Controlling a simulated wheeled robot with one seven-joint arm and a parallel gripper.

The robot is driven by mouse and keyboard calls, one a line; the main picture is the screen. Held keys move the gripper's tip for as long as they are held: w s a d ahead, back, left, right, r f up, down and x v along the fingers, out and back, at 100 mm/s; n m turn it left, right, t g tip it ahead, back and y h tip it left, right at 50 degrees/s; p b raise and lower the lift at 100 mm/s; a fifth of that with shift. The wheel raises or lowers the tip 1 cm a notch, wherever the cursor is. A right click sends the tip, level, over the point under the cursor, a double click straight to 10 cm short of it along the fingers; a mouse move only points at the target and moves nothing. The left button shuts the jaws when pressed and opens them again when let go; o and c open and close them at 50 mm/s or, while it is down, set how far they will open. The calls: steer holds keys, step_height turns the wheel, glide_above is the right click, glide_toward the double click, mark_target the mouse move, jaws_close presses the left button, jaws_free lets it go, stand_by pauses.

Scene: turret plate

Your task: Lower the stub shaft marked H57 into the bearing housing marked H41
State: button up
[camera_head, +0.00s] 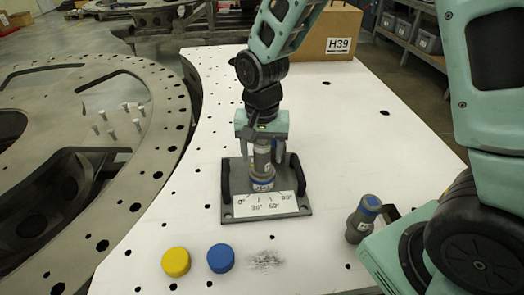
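My gripper (263,152) points down over the dark plate (235,172) in the middle of the white table. The part is upright. Its lower end has a blue band and a small white label (262,186), too small to read surely. The bearing housing cannot be told apart from the shaft's lower end here, so I cannot tell whether the shaft is seated. A white angle scale (284,206) lies at the plate's front.
Black handles flank the part on the plate. A second grey cylinder (357,226) with a blue top stands at right, near my body. Yellow (176,262) and blue (220,258) caps and a patch of shavings (265,260) lie in front. A box marked H39 (325,35) stands behind.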

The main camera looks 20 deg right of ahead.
step_height(320, 180, up, 17)
steer(key=b, duration=0.2)
steer(key=shift+r, duration=0.2)
stand_by(0.7)
